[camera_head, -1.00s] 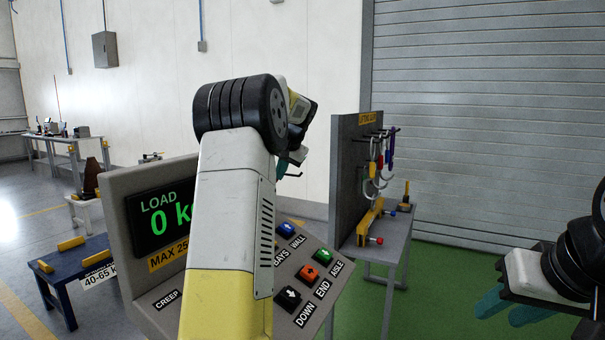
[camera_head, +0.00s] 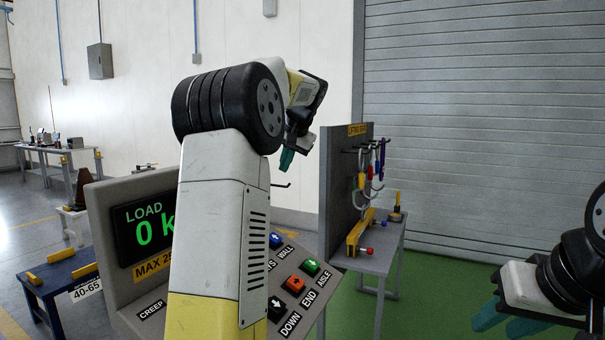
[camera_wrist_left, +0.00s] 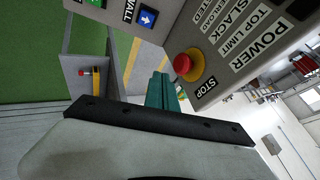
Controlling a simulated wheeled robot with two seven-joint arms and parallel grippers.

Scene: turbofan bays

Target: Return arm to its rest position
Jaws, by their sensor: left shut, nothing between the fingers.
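My left gripper (camera_head: 287,160) hangs beyond that joint, shut and empty, with teal fingertips pointing down. In the left wrist view its teal fingers (camera_wrist_left: 160,92) are together, below a red stop button (camera_wrist_left: 187,65) on the console panel; I see no contact with it. My right gripper (camera_head: 503,320) is at the lower right, its two teal fingers apart with nothing between them.
The console's display (camera_head: 145,229) reads LOAD and is partly hidden by my left arm. A grey lifting-gear board (camera_head: 338,190) with hooks stands on a table (camera_head: 375,258) to the right. A blue stand (camera_head: 62,275) is at the left. Green floor is free before the roller shutter (camera_head: 480,130).

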